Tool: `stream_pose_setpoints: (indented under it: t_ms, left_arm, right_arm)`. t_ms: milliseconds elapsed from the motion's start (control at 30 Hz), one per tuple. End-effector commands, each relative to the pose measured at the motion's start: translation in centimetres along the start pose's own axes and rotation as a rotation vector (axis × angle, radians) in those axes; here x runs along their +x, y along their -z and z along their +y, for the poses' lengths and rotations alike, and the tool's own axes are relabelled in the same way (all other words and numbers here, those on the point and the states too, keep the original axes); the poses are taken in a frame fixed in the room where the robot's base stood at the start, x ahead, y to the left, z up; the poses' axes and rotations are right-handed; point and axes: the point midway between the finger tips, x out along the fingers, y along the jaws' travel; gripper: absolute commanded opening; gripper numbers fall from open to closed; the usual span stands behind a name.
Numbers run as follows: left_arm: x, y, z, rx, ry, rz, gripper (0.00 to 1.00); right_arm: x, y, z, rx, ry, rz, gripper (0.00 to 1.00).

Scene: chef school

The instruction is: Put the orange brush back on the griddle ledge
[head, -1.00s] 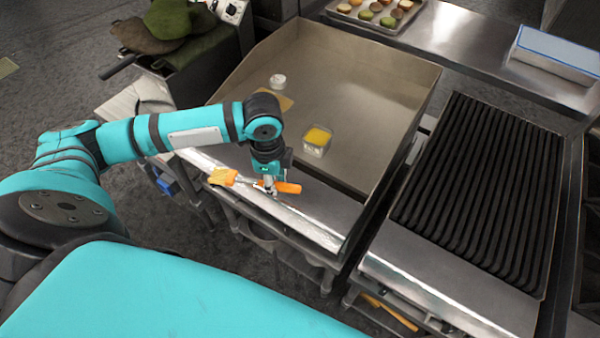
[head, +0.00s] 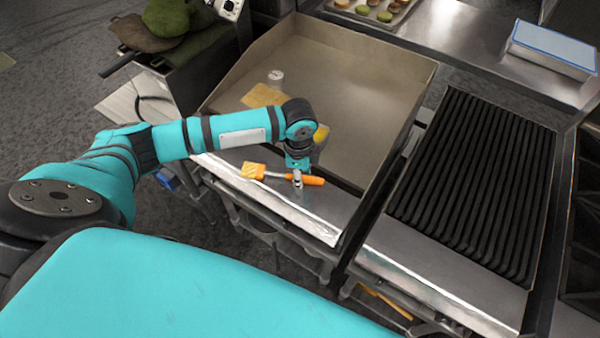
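The orange brush (head: 254,170) has a broad orange head at the left and an orange handle (head: 312,181) at the right, joined by a metal neck. My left gripper (head: 297,181) points down and is shut on the brush near the neck and handle. The brush lies roughly level over the steel griddle ledge (head: 310,212), along the front of the griddle (head: 365,110). I cannot tell whether the brush touches the ledge. My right gripper is not in view.
A small container with yellow contents (head: 320,142) is partly hidden behind my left wrist on the griddle. A round white item (head: 276,76) and a tan sheet (head: 262,96) lie farther back. A ridged black grill (head: 475,185) stands to the right.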

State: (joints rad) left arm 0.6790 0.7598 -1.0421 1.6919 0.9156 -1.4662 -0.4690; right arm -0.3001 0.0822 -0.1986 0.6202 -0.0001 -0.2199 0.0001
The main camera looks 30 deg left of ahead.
Motion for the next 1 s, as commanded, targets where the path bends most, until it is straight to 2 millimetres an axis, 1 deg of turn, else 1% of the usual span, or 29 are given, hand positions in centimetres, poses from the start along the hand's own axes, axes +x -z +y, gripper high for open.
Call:
stream_pose_setpoints:
  t_ms: [33,100,367,467,567,800,900,1000]
  left_arm:
    - [0.0,0.0,0.0,0.0,0.0,0.0,0.35]
    - [0.0,0.0,0.0,0.0,0.0,0.0,0.44]
    - [-0.1,0.0,0.0,-0.001,0.0,0.0,0.44]
    - [-0.7,0.0,-0.1,-0.001,0.001,0.001,0.44]
    - [-2.1,0.0,-0.1,0.0,0.003,0.002,0.44]
    - [-7.2,0.1,-0.1,0.001,0.005,0.003,0.44]
    - [-9.1,0.0,-0.1,-0.001,0.004,0.002,0.44]
    - [-10.6,0.0,-0.1,-0.001,0.003,0.002,0.44]
  right_arm:
    - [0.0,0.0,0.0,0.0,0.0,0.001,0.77]
    - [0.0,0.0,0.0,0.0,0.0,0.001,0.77]
    - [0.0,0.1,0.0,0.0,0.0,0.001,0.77]
    - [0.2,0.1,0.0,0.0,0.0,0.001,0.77]
    - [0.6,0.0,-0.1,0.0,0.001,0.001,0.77]
    - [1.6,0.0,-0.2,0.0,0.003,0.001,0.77]
    - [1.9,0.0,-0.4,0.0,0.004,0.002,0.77]
    - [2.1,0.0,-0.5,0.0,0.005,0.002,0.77]
